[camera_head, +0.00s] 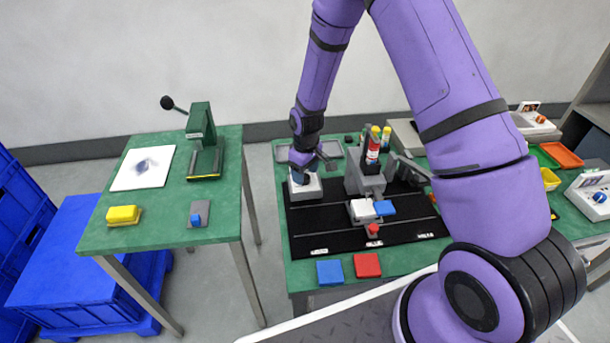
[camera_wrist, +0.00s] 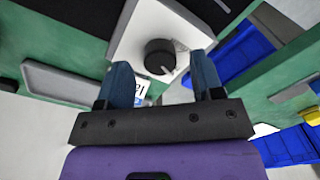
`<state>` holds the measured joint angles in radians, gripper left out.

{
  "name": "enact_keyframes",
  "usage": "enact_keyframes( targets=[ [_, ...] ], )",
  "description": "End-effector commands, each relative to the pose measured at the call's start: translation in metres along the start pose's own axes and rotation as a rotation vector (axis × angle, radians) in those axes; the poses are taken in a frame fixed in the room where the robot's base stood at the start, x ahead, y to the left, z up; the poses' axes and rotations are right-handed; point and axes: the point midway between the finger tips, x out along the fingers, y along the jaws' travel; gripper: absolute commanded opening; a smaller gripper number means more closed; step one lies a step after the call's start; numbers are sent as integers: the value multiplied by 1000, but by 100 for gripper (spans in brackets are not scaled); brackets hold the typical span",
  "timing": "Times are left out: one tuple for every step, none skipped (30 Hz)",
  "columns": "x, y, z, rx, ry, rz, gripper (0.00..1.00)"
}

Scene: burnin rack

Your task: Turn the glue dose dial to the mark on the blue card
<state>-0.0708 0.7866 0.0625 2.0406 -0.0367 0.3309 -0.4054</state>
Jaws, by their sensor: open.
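The dose dial is a round black knob (camera_wrist: 160,57) on the white top of a grey box (camera_head: 305,188), at the left end of the black mat. In the wrist view my gripper (camera_wrist: 163,76) is open, with its two blue fingers on either side of the knob's near side and no visible grip on it. In the head view my gripper (camera_head: 299,176) is over the box and hides the dial. A white label with blue print (camera_wrist: 142,88) shows partly behind the left finger; its mark is unreadable. A flat blue square (camera_head: 330,271) lies at the table's front; I cannot tell whether it is the card.
A grey dispenser (camera_head: 366,181) with a red-labelled bottle stands right of the dial box, with white and blue blocks before it. A red square (camera_head: 367,265) lies at the front. A second green table (camera_head: 160,218) stands left across a gap.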

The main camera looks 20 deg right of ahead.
Motion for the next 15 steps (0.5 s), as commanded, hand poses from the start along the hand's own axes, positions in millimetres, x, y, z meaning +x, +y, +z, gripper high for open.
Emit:
enact_keyframes(
  targets=[
    [5, 0, 0, 0, -2, -1, 61],
    [8, 0, 0, 0, -1, -1, 61],
    [10, 0, 0, 0, -1, 0, 61],
    [12, 0, 0, 0, 0, 0, 61],
    [13, 0, 0, 0, 0, 0, 61],
    [14, 0, 0, 0, 0, 0, 61],
    [14, 0, 0, 0, 0, 0, 61],
    [15, 0, 0, 0, 0, 0, 61],
    [15, 0, 0, 0, 0, 0, 61],
    [15, 0, 0, 0, 0, 0, 61],
    [15, 0, 0, 0, 0, 0, 61],
    [15, 0, 0, 0, 0, 0, 61],
    [15, 0, 0, 0, 0, 0, 61],
    [15, 0, 0, 0, 0, 0, 61],
    [15, 0, 0, 0, 0, 0, 56]
  ],
)
